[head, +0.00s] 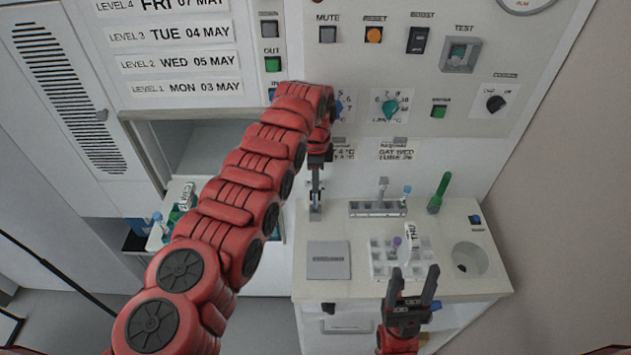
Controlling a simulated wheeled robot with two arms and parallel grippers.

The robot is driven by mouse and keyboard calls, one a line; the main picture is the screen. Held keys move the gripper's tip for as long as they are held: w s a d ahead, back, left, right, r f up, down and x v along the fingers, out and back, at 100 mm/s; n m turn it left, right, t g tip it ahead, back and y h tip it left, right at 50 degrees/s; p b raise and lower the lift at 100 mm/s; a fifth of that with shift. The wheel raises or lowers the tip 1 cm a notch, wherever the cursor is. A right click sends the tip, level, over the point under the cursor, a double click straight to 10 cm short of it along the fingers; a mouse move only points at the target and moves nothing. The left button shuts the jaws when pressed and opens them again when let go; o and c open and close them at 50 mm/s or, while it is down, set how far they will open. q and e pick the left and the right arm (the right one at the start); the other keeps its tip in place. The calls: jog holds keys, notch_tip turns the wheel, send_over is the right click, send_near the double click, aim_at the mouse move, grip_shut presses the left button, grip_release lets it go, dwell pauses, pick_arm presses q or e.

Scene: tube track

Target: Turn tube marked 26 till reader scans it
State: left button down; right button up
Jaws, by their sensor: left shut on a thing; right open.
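My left gripper (316,185) reaches down over the left back part of the white counter. It is shut on a small upright thing, probably a tube; the jaws hide most of it and I cannot read a 26 on it. My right gripper (413,287) is open and empty, pointing up in front of the white rack (381,268). A purple-capped tube (397,242) stands in that rack. A blue-capped tube (406,190) stands at the grey back rack (362,209). I cannot tell which thing is the reader.
A green tool (439,192) stands at the back of the counter (440,235). A round recess (469,258) is at right, a grey pad (328,262) at left. A control panel (420,75) rises behind. Blue-capped tubes (157,217) stand in an open bay at left.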

pick_arm(q)
jog(key=shift+f, duration=0.1)
dwell(0.3)
jog(key=shift+b, duration=0.35)
jog(key=shift+f, duration=0.15)
jog(key=shift+f+b, duration=0.15)
jog(key=shift+b, duration=0.4)
jog(key=shift+f+b, duration=0.55)
jog(key=shift+b, duration=0.15)
jog(key=shift+f, duration=0.2)
dwell(0.4)
jog(key=shift+f+b, duration=0.5)
jog(key=shift+b, duration=0.25)
